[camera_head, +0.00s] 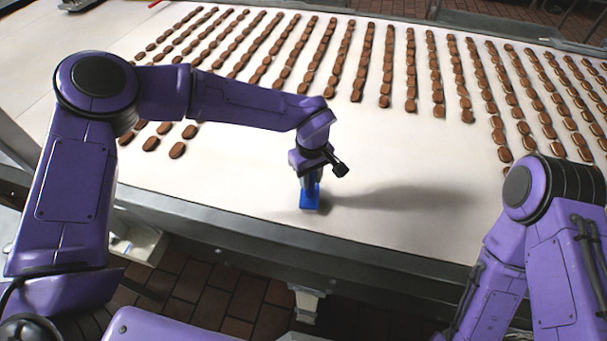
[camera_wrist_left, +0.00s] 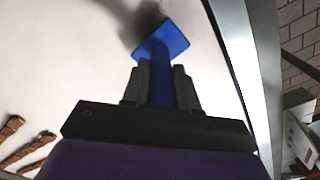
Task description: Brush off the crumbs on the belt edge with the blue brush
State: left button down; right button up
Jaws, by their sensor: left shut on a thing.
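The blue brush (camera_head: 310,199) is in my left gripper (camera_head: 309,183), near the front edge of the white belt. In the left wrist view the gripper's dark fingers (camera_wrist_left: 160,86) are shut on the handle of the brush (camera_wrist_left: 164,43), and its flat blue head points away from the wrist. A dark shadow lies on the belt beside the head. I cannot tell whether the head touches the belt. The metal belt edge (camera_head: 235,233) runs in front of the brush. I cannot make out crumbs. My right arm stands at the right; its gripper is out of view.
Long rows of brown sandwich biscuits (camera_head: 363,62) cover the far part of the belt (camera_head: 240,160). A few biscuits (camera_head: 177,150) lie near my left arm. The belt around the brush is clear. Brown floor tiles (camera_head: 225,295) show below the edge.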

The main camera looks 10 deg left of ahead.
pick_arm(q)
jog(key=shift+s+d, duration=2.1)
jog(key=shift+d, duration=5.05)
jog(key=a, duration=2)
jog(key=shift+w+a, duration=0.2)
jog(key=shift+w, duration=0.15)
